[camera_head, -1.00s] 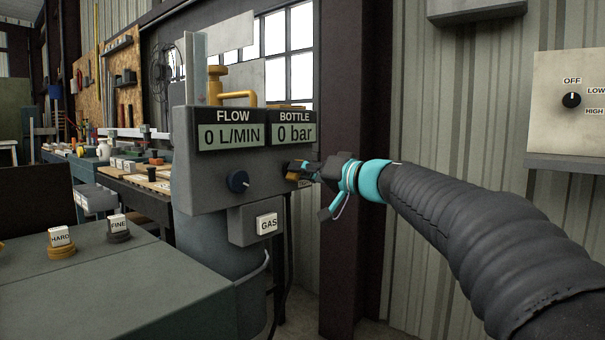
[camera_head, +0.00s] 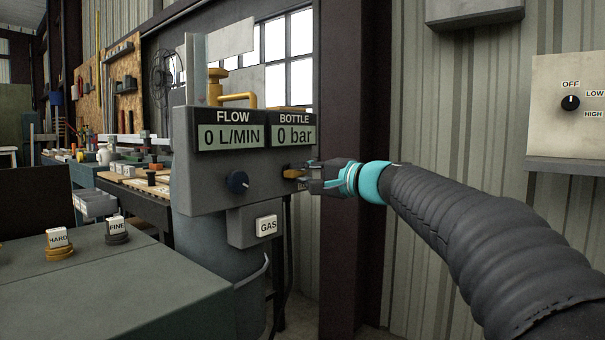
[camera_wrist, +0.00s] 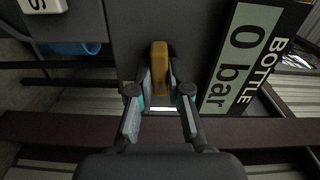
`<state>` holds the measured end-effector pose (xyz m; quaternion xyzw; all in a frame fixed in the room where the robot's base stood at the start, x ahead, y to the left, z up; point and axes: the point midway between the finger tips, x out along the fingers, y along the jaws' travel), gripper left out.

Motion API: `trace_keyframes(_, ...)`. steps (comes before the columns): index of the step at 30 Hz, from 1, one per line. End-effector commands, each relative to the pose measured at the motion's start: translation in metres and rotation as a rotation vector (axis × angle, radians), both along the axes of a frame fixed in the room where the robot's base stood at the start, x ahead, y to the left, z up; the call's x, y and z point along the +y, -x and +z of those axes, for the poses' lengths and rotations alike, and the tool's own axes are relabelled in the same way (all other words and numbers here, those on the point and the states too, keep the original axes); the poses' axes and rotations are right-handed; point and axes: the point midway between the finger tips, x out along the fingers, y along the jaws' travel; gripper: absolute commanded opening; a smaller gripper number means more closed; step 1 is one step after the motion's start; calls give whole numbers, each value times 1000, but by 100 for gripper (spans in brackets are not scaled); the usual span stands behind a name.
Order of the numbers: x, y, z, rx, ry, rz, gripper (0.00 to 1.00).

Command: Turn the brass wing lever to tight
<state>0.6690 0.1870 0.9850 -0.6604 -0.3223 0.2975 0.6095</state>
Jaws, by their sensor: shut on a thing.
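The brass wing lever (camera_head: 291,174) sticks out of the right part of the grey gas panel (camera_head: 205,178), under the BOTTLE display. In the wrist view the lever (camera_wrist: 160,68) stands between the two fingers of my gripper (camera_wrist: 160,100). My gripper (camera_head: 306,176) comes from the right and is shut on the lever. A small label below the lever is mostly hidden by the gripper and cannot be read. The BOTTLE display (camera_head: 294,135) reads 0 bar and the FLOW display (camera_head: 231,137) reads 0 L/MIN.
A bench (camera_head: 90,285) with HARD and FINE pieces is at the lower left. A dark post (camera_head: 352,80) stands behind my gripper. A switch panel (camera_head: 568,135) is at the right.

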Motion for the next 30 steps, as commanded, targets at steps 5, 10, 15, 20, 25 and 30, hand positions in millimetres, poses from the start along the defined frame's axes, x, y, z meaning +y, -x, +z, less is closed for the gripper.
trace_keyframes(5, 0, 0, 0, 49, -37, 0, 0)
trace_keyframes(10, 0, 0, -1, 71, -54, 0, 0)
trace_keyframes(15, 0, 0, -1, 77, -59, 0, 0)
trace_keyframes(20, 0, 0, -1, 77, -59, 0, 0)
trace_keyframes(25, 0, 0, -1, 77, -59, 0, 34)
trace_keyframes(30, 0, 0, -1, 76, -59, 0, 42)
